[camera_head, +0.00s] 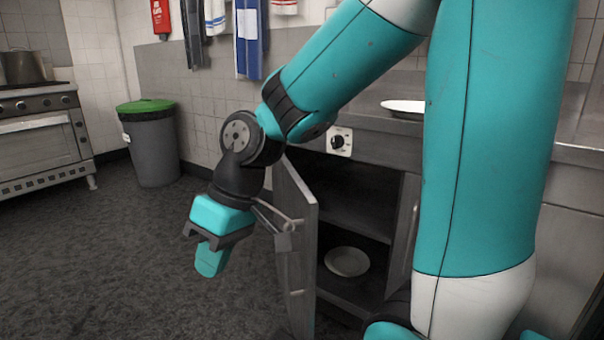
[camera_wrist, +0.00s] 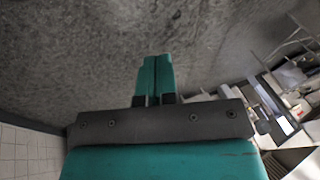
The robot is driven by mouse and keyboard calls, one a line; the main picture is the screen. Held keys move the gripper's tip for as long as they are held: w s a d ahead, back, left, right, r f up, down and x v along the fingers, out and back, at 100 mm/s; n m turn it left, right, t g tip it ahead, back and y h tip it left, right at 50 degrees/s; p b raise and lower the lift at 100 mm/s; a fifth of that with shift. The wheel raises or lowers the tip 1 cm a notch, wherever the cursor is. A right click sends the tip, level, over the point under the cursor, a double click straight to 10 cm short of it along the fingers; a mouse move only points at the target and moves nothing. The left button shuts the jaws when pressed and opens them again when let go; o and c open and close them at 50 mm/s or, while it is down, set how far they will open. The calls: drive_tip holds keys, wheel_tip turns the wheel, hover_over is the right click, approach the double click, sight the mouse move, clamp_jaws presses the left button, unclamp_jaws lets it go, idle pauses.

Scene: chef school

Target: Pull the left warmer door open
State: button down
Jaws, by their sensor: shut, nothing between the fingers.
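The left warmer door (camera_head: 301,250) stands open in the head view, swung out toward me at a wide angle from the steel warmer cabinet. My gripper (camera_head: 210,262) is shut and empty, left of the door and apart from the handle in the picture. In the wrist view the gripper's teal fingers (camera_wrist: 154,78) are together over grey floor, with nothing between them. The door is not clearly visible in the wrist view. My arm hides part of the cabinet.
Inside the cabinet, a white plate (camera_head: 347,261) lies on the lower level. The right warmer door (camera_head: 402,236) looks shut. Another plate (camera_head: 404,108) sits on the counter. A grey bin (camera_head: 149,145) with a green lid and a stove (camera_head: 42,140) stand left. Floor between is clear.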

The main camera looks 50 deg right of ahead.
drive_tip(key=w+d+r+m+t+p, duration=0.1)
drive_tip(key=w+d+r+m+p, duration=0.15)
drive_tip(key=d, duration=0.45)
drive_tip(key=w+d+r+m+t+p, duration=0.1)
drive_tip(key=w+d+r+p, duration=0.1)
drive_tip(key=w+d, duration=0.3)
drive_tip(key=s+d+m+t+h+p, duration=0.1)
drive_tip(key=s+d+m+t+p, duration=0.2)
drive_tip(key=d, duration=1)
drive_tip(key=s+d+m+h+p, duration=0.25)
drive_tip(key=s+d+p, duration=0.2)
drive_tip(key=d, duration=0.85)
drive_tip(key=w+a+f, duration=0.4)
drive_tip(key=w+f, duration=0.4)
drive_tip(key=shift+a+f+y+b, duration=0.3)
drive_tip(key=shift+f+y+b, duration=0.05)
drive_tip(key=shift+f+y, duration=0.1)
drive_tip(key=shift+w+a, duration=0.1)
